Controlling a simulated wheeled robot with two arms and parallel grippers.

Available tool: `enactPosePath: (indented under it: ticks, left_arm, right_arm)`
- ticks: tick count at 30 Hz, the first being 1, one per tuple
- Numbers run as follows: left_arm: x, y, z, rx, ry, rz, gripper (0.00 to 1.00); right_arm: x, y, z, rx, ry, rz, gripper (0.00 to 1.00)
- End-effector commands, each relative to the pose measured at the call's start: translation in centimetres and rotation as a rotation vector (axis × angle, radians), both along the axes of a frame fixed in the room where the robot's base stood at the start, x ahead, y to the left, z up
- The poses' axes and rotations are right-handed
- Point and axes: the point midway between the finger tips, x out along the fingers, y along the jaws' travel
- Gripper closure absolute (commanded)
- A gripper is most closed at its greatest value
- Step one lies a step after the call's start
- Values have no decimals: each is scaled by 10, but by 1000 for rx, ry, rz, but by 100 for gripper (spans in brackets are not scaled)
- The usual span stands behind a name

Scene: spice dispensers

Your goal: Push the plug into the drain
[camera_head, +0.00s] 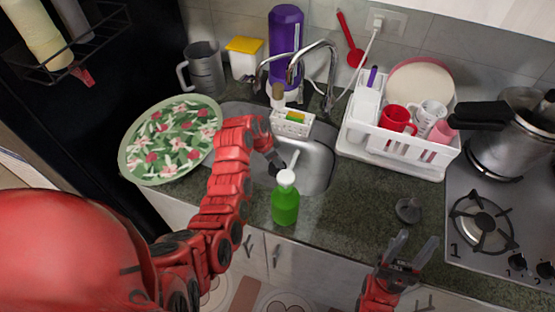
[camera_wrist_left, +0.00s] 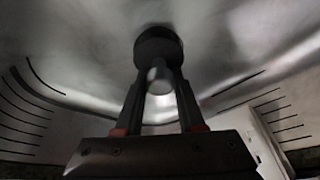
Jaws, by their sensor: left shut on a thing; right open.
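My left gripper (camera_head: 276,166) is down inside the steel sink (camera_head: 316,160). In the left wrist view its two fingers (camera_wrist_left: 159,84) are closed around the silver stem of a black round plug (camera_wrist_left: 158,46). The plug is beyond the fingertips, over the blurred sink metal. I cannot tell whether it touches the sink. The drain is not visible in either view. My right gripper (camera_head: 403,254) is open and empty over the front edge of the counter.
A green soap bottle (camera_head: 286,203) stands at the sink's front edge. A floral plate (camera_head: 165,143) lies left of it. The faucet (camera_head: 297,66) and a white sponge holder (camera_head: 293,123) are behind. A dark grey object (camera_head: 408,209) and dish rack (camera_head: 388,148) are right.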

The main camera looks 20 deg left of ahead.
Motion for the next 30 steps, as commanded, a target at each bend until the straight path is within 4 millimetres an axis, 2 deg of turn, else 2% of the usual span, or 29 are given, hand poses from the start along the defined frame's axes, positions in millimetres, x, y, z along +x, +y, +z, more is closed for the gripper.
enactPosePath:
  ticks: [24,25,30]
  left_arm:
    - [0,0,-18,0,-2,-1,100]
    - [0,0,-18,0,-1,0,58]
    - [0,0,-18,0,0,0,28]
  right_arm:
    - [0,0,-13,0,0,0,50]
    - [0,0,-13,0,0,0,50]
    - [0,0,-13,0,0,0,50]
